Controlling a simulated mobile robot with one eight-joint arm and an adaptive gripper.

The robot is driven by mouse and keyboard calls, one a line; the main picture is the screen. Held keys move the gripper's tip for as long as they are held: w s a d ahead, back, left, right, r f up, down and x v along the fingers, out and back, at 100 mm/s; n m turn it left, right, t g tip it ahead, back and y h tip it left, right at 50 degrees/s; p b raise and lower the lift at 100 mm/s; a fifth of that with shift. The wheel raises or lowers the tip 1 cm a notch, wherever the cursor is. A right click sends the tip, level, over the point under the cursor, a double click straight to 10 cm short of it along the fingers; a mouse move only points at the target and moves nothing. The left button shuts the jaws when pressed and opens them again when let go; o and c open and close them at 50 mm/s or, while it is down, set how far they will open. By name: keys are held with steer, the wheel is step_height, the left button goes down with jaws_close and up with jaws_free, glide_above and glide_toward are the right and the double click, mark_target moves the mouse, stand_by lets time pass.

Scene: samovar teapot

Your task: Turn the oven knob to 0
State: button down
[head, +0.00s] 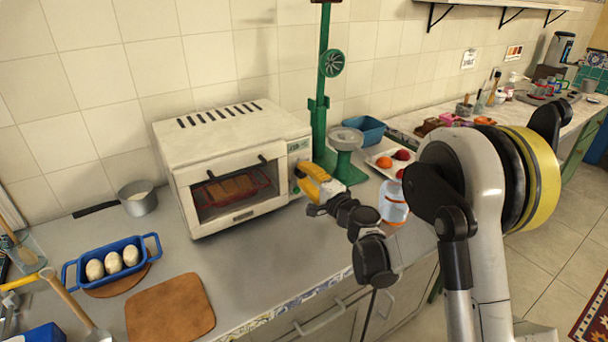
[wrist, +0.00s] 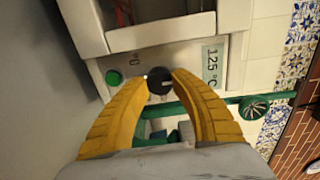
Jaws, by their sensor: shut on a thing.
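The white toaster oven (head: 215,125) stands on the counter against the tiled wall. Its control panel is on the right of its front. The dark round oven knob (wrist: 159,84) shows in the wrist view between my gripper's (wrist: 160,78) two yellow fingertips, which are shut on it. A small display (wrist: 211,64) beside the knob seems to read 125 °C, and a 0 mark (wrist: 136,61) shows on the other side. A green button (wrist: 114,77) sits on the panel. In the head view my gripper (head: 303,180) is at the panel and hides the knob.
A green stand with a bowl (head: 346,139) is close to the right of the oven. A clear jar (head: 393,203) and a plate of fruit are further right. A blue dish with eggs (head: 110,262) and a brown board (head: 170,308) lie front left. Counter in front of the oven is clear.

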steer(key=c, duration=1.3)
jaws_free()
steer(key=v, duration=1.2)
steer(key=s+d+r+n+g+h, duration=0.1)
steer(key=s+r+n+g, duration=0.15)
steer(key=s, duration=0.25)
steer(key=s+r+n+g+h, duration=0.1)
steer(key=s+r+n+g, duration=0.1)
steer(key=s+n, duration=0.2)
steer(key=s+d+f+n+g+h, duration=0.1)
steer(key=s+d+h, duration=0.1)
steer(key=s+d, duration=0.2)
steer(key=s+d+n+g+h, duration=0.1)
steer(key=s+d+n+h, duration=0.1)
steer(key=s+d, duration=0.3)
steer(key=s+d+f+n+g+h, duration=0.1)
steer(key=s+d+h, duration=0.3)
steer(key=s, duration=0.6)
steer(key=shift+s+d+f+n+g, duration=0.25)
steer(key=shift+s+d+f, duration=0.1)
steer(key=shift+s, duration=0.05)
